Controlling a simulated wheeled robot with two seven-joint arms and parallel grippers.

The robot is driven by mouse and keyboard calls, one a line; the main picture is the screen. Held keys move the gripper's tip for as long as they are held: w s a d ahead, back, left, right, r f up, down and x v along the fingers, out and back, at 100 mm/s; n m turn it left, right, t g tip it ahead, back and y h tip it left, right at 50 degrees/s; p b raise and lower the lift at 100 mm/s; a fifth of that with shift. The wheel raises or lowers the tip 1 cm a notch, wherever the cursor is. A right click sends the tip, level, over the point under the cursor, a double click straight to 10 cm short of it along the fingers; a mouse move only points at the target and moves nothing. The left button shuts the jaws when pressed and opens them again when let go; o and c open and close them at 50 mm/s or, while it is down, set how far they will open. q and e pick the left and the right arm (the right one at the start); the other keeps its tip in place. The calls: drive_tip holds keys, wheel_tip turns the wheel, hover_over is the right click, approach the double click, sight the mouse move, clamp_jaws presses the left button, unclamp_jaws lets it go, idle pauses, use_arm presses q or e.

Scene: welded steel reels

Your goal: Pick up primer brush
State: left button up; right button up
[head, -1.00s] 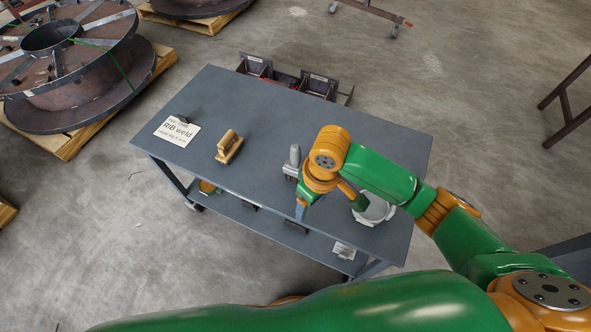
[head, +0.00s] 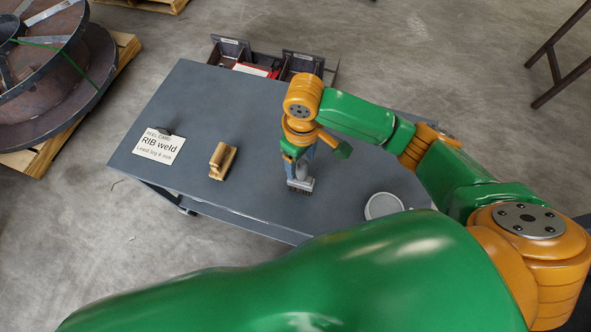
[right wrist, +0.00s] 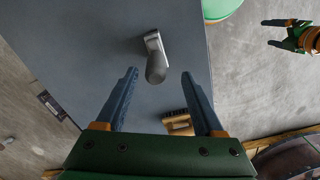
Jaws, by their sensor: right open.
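Nothing is gripped. My left gripper (right wrist: 275,33) shows small at the right of the right wrist view, with its fingers apart. It is out of the head view.
A wooden-handled brush (head: 222,161) lies left of the primer brush. A round pale container (head: 383,206) is to the right. Bins (head: 302,64) sit beyond the far edge. A steel reel (head: 63,75) rests on a pallet.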

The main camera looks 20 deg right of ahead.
sight(302, 172)
drive_tip(key=f, duration=0.7)
drive_tip(key=shift+w+d, duration=0.2)
drive_tip(key=shift+w, duration=0.05)
drive_tip(key=shift+r, duration=0.15)
clamp_jaws()
